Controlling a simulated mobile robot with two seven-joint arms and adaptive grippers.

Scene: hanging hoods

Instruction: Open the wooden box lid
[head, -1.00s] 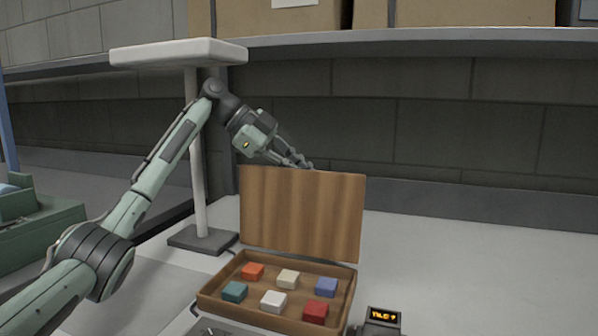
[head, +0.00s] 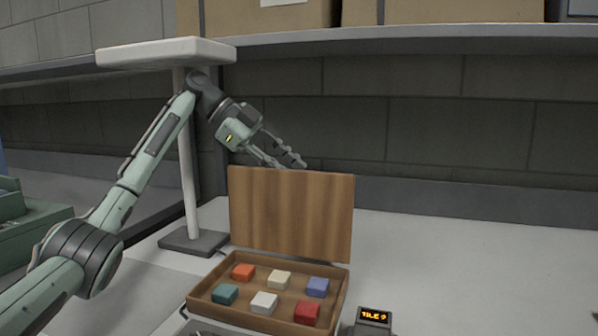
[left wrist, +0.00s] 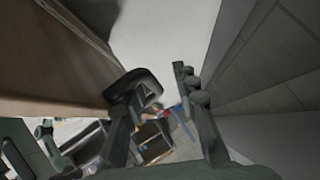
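The wooden box (head: 210,303) sits on the light table. Its wooden lid (head: 291,212) stands upright at the back of the box, open. Inside lie several small coloured blocks, among them an orange one (head: 243,271), a blue one (head: 317,287) and a red one (head: 307,312). My left gripper (head: 286,163) is above and behind the lid's top edge, fingers apart and empty. In the left wrist view its two fingers (left wrist: 165,105) are spread, with a brown panel at the left. My right gripper is in neither view.
A small device with a lit display (head: 374,318) stands right of the box. A white-topped stand (head: 187,170) rises behind my left arm. A shelf with cardboard boxes (head: 440,10) runs above. The table right of the lid is clear.

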